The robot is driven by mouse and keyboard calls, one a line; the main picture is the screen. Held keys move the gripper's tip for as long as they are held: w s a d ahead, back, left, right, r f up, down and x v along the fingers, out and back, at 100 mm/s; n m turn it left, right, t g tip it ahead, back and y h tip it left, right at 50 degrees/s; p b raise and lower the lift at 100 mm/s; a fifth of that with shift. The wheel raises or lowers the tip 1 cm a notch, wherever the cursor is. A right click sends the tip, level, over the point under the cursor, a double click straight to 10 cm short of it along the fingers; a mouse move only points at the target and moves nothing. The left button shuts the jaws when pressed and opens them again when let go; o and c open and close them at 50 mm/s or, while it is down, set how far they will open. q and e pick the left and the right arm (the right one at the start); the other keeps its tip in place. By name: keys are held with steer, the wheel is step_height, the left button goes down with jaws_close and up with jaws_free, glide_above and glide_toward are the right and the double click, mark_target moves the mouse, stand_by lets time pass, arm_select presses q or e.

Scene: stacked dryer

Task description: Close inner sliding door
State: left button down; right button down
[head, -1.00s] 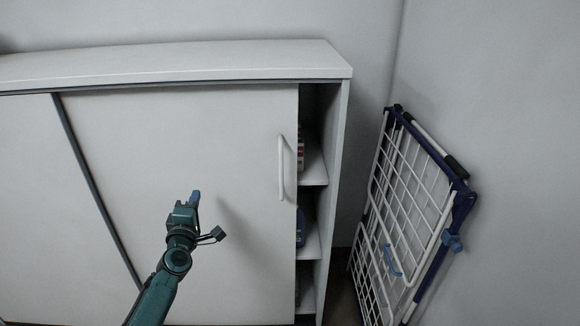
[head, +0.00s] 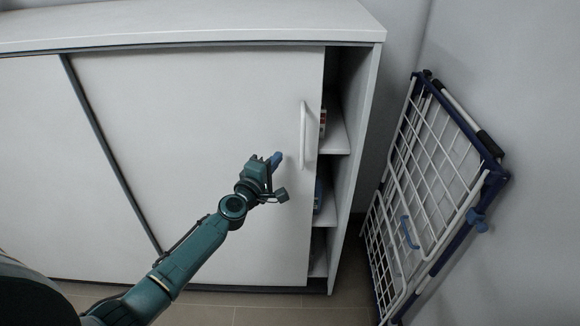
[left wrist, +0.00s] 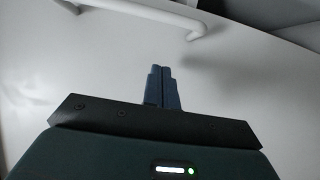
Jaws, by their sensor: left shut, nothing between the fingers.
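The white inner sliding door (head: 200,110) covers most of the white cabinet's right part and leaves a narrow open gap at its right. Its vertical white handle (head: 304,136) is near the door's right edge; it also shows at the top of the left wrist view (left wrist: 150,12). My left gripper (head: 276,159), with blue fingertips, is shut and empty. It is in front of the door, just left of and near the handle's lower end. The fingers also show in the left wrist view (left wrist: 161,86), apart from the handle. My right gripper is not in view.
Cabinet shelves (head: 333,137) with a few items show in the gap. A folded drying rack (head: 430,180) leans against the wall at the right. Tiled floor (head: 230,314) shows below the cabinet.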

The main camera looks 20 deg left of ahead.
arm_select(q)
steer(key=d+p, duration=0.1)
steer(key=d, duration=0.3)
steer(key=shift+w, duration=0.15)
steer(key=w+d, duration=0.2)
steer(key=d, duration=0.8)
steer(key=shift+w, duration=0.4)
steer(key=shift+d, duration=0.1)
